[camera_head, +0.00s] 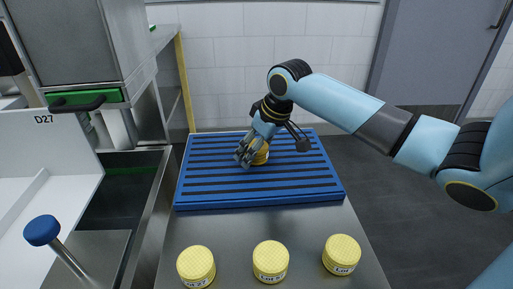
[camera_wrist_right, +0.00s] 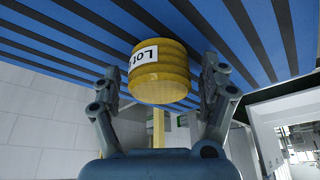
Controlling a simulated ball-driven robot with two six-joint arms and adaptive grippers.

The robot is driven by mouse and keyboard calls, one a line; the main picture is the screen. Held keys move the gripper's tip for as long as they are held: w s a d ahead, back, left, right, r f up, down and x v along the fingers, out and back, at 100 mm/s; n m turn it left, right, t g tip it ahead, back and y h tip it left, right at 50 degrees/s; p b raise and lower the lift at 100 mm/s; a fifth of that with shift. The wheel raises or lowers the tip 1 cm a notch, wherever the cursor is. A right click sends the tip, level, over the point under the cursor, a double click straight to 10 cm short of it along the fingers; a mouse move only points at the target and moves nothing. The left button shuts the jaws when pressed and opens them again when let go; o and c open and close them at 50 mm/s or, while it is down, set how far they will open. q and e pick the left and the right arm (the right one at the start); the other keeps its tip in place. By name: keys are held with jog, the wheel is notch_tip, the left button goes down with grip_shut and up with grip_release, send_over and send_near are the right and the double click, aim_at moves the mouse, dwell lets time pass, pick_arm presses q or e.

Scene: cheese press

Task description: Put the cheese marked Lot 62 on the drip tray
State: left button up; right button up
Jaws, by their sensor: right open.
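A yellow round cheese (camera_head: 262,156) sits on the blue, black-slotted drip tray (camera_head: 325,186), partly hidden by my right gripper (camera_head: 244,159) in the head view. In the right wrist view the cheese (camera_wrist_right: 160,75) lies between the two open fingers, with a gap visible on each side. Its white label shows "Lot", but the number is not readable. Three more yellow cheeses stand on the metal counter in front of the tray: left (camera_head: 196,266), middle (camera_head: 270,261) and right (camera_head: 342,254). Their labels show "Lot" with numbers too small or cut off to be sure. My left gripper is not in view.
The steel counter (camera_head: 222,226) has free room between the tray and the front cheeses. At the left stand a white unit marked D27 (camera_head: 45,135), a blue knob on a rod (camera_head: 42,230) and a grey cabinet. A tiled wall is behind.

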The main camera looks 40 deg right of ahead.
jog(key=p+v, duration=0.3)
jog(key=v, duration=0.9)
jog(key=shift+s, duration=0.1)
